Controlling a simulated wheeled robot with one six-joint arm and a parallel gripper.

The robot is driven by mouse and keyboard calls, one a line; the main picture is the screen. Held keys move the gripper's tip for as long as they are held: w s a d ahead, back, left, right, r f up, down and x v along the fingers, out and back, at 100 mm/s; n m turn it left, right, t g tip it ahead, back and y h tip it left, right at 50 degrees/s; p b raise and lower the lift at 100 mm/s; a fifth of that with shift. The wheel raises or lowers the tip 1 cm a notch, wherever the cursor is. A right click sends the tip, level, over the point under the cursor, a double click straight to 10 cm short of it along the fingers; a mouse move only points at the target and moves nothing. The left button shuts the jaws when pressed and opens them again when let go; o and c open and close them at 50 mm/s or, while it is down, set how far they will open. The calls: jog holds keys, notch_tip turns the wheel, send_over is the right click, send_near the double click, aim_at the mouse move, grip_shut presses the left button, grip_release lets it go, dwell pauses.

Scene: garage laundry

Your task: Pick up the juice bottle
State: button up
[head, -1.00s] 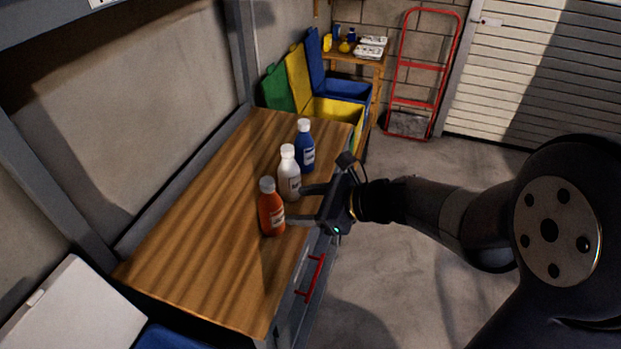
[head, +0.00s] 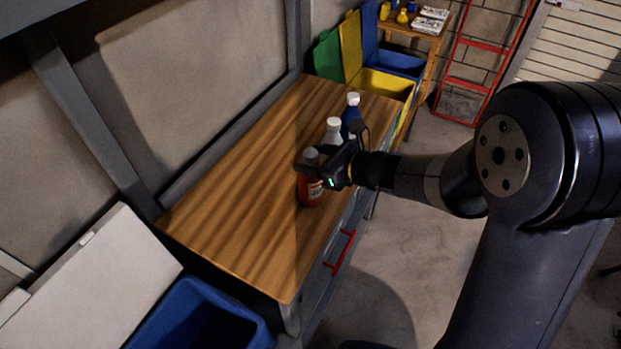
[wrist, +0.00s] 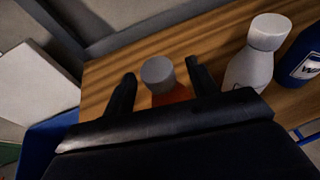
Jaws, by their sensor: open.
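An orange-red bottle (head: 310,193) with a grey cap stands upright near the front edge of the wooden worktop (head: 240,185); I take it as the juice bottle. My gripper (head: 312,168) is at this bottle's upper part and hides some of it. In the wrist view, the fingers of my gripper (wrist: 161,78) are open, one on each side of the bottle's grey cap (wrist: 157,72). Its orange body (wrist: 172,95) shows between them, and its lower part is hidden by my gripper. I cannot tell whether either finger touches it.
A white bottle (head: 333,128) and a blue bottle (head: 351,112) stand close behind, partly hidden by my gripper. The worktop's left side is clear. A drawer with a red handle (head: 343,252) is below the front edge. A blue bin (head: 190,305) stands at the near end.

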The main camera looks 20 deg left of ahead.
jog(key=shift+w+a+f, duration=0.15)
jog(key=shift+a+f, duration=0.1)
jog(key=shift+a, duration=0.25)
jog(key=shift+c, duration=0.5)
grip_shut()
